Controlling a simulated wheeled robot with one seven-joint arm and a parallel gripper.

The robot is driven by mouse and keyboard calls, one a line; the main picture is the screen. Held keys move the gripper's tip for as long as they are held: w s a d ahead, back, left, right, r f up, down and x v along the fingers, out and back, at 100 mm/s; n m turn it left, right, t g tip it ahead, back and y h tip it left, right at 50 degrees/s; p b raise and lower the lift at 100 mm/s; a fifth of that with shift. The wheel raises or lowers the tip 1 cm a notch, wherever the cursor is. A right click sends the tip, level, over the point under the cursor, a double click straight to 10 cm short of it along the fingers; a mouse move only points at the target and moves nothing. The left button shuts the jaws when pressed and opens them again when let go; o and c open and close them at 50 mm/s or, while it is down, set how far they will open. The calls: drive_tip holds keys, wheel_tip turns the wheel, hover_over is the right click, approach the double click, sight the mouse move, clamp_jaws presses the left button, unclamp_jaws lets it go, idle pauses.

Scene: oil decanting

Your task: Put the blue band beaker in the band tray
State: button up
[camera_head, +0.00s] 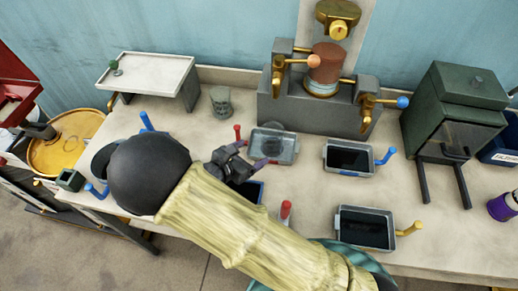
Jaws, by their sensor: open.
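My gripper (254,154) is open over the bench, its fingertips pointing right at the near left corner of a grey tray with a red handle (287,155). A clear round vessel (271,137) seems to stand in that tray, with no band colour readable. A brown-filled beaker (325,64) with a pale blue band near its base stands on the grey valve stand, below the brass spout. It is apart from my gripper. A tray with a blue handle (350,174) lies right of the red-handled one and holds dark liquid. I cannot tell which tray is the band tray.
A yellow-handled tray (366,246) of dark liquid lies near the front edge. A grey-green beaker (220,102) stands behind my arm. The valve stand (290,113) has brass taps. A green cabinet (455,100) and a purple vessel (500,207) stand right. My arm hides the front middle.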

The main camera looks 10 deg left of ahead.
drive_tip(key=shift+s+a+r, duration=0.15)
drive_tip(key=shift+s+r, duration=0.1)
drive_tip(key=shift+s, duration=0.2)
idle(0.5)
drive_tip(key=s+d+r+m+g, duration=0.1)
drive_tip(key=d+r+m+g, duration=0.2)
drive_tip(key=d+m+g, duration=1.05)
drive_tip(key=s+d+r+m+t+y, duration=0.2)
drive_tip(key=d+r+m+y, duration=0.1)
drive_tip(key=d+m, duration=0.5)
drive_tip(key=s+d+r+m+t+y, duration=0.2)
drive_tip(key=d+r+m+y, duration=0.1)
drive_tip(key=d+m, duration=0.5)
drive_tip(key=shift+s+d+r+m, duration=0.3)
drive_tip(key=shift+r+m, duration=0.25)
drive_tip(key=shift+r, duration=0.25)
